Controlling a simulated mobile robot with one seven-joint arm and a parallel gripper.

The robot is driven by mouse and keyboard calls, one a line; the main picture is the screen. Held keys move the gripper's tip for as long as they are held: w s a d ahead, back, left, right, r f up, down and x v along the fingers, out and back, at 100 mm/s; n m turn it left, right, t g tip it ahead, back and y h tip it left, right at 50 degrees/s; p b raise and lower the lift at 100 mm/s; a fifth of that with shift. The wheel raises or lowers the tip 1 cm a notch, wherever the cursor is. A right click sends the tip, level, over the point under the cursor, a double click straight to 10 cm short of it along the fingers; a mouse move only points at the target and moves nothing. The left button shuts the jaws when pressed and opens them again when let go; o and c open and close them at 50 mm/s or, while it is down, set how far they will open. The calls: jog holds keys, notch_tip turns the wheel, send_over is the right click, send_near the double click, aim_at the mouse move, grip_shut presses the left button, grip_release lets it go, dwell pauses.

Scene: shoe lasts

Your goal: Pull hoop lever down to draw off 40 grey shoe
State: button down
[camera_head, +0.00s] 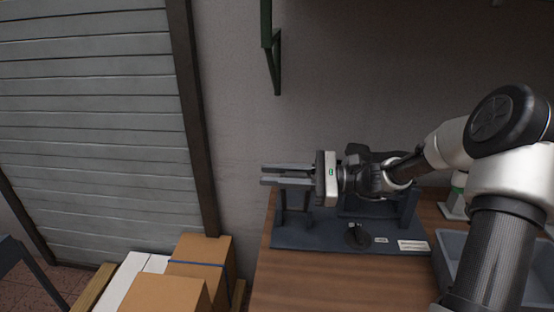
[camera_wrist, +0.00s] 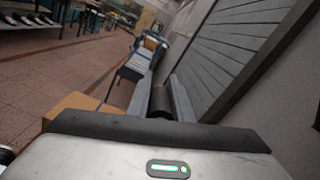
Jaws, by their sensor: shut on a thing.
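My gripper (camera_head: 263,175) reaches left, its two long fingers level, over the left end of a dark bench machine (camera_head: 330,240). The hoop lever (camera_head: 284,205) shows as a dark upright frame just below the fingers. In the wrist view a dark round bar (camera_wrist: 160,104), which looks like the lever's grip, sits between the fingers of my gripper (camera_wrist: 161,82). The fingers are shut on it. My wrist and arm cover much of the machine. I cannot make out the grey shoe or its size mark.
The machine stands on a wooden bench (camera_head: 330,285) against a grey wall. A black knob (camera_head: 357,236) and small labels (camera_head: 413,246) are on its base. A grey bin (camera_head: 449,245) is at the right. Cardboard boxes (camera_head: 205,250) stand left of the bench, before a shutter (camera_head: 90,120).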

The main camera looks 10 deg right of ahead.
jog(key=s+a+f+n+b, duration=0.2)
jog(key=s+f+n+b, duration=0.3)
jog(key=s+f, duration=0.5)
jog(key=shift+s+f+n+b, duration=0.15)
jog(key=shift+f+n+b, duration=0.15)
jog(key=shift+f+b, duration=0.7)
jog(key=shift+s+f, duration=0.1)
jog(key=shift+f, duration=0.2)
jog(key=c, duration=1.7)
grip_release()
jog(key=shift+o, duration=0.6)
jog(key=shift+r, duration=0.1)
jog(key=shift+d, duration=0.1)
jog(key=s+d+p, duration=0.1)
jog(key=s+d, duration=0.2)
jog(key=d, duration=1.4)
